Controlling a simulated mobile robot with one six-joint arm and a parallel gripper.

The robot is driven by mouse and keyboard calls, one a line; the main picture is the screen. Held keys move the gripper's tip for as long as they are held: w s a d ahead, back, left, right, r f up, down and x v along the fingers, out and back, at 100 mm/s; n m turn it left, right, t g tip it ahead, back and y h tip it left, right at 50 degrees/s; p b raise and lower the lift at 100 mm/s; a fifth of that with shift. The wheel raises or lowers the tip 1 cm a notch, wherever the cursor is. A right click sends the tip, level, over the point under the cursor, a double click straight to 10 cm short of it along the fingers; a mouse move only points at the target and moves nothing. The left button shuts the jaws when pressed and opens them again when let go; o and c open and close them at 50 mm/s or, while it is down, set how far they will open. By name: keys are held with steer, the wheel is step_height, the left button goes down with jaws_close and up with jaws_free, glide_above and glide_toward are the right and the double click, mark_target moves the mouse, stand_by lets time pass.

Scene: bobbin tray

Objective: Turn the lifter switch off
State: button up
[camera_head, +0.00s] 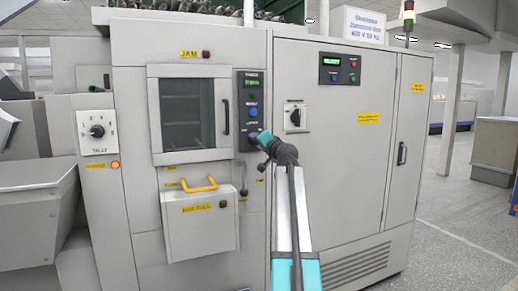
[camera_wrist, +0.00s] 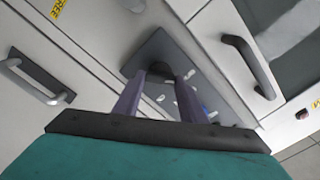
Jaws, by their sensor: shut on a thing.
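The dark control panel (camera_head: 241,120) stands upright beside the windowed door on the grey machine. It has a green display at the top, then buttons and small labels, one seeming to read "LIFTER". My gripper (camera_head: 256,138) is at the lower part of this panel. In the wrist view my gripper (camera_wrist: 161,76) has its two purple fingers shut on a dark round knob (camera_wrist: 158,69), which I take to be the lifter switch, on the grey panel (camera_wrist: 150,48). The fingers hide part of the knob, so its set position cannot be read. In the head view my gripper covers it.
The windowed door's handle (camera_head: 225,117) is left of the panel; it also shows in the wrist view (camera_wrist: 248,65). A rotary switch (camera_head: 295,118) is on the cabinet to the right. The floor at right is clear.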

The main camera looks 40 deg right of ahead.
steer(key=shift+a+f+n, duration=0.1)
steer(key=shift+f+n, duration=0.15)
steer(key=shift+n, duration=0.15)
steer(key=o, duration=1.1)
steer(key=shift+c, duration=0.2)
steer(key=shift+r, duration=0.1)
steer(key=shift+s, duration=0.1)
steer(key=v, duration=1.3)
steer(key=shift+s, duration=0.35)
steer(key=shift+a, duration=0.1)
